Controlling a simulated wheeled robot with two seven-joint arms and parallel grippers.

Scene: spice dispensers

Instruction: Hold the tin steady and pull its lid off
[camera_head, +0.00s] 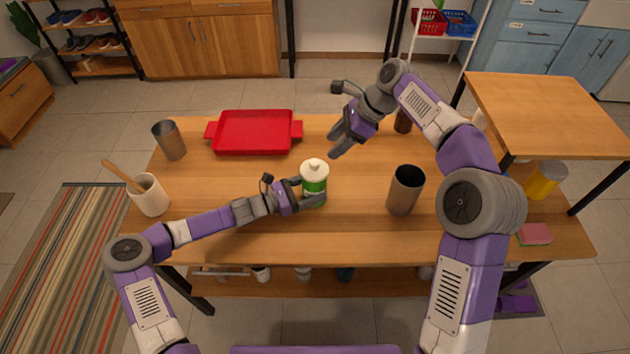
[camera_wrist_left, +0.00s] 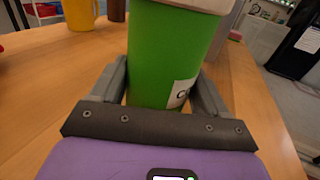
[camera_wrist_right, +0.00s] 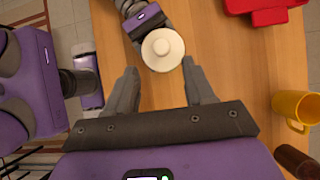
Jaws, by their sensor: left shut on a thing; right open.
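The green tin (camera_head: 314,187) stands upright on the table, with a white lid (camera_head: 314,167) with a knob on its top. My left gripper (camera_head: 311,196) is shut around the tin's body from the left side; in the left wrist view the green tin (camera_wrist_left: 170,55) sits between both fingers, with part of a white label showing. My right gripper (camera_head: 337,146) is open and empty, above and behind the tin to the right. In the right wrist view the white lid (camera_wrist_right: 163,49) lies ahead of the open fingers (camera_wrist_right: 160,88), apart from them.
A red tray (camera_head: 253,132) lies at the back. A metal cup (camera_head: 169,140) and a white crock (camera_head: 150,196) with a wooden utensil stand left. A brown-grey cup (camera_head: 404,190) stands right of the tin. A yellow mug (camera_wrist_right: 296,108) shows in the right wrist view.

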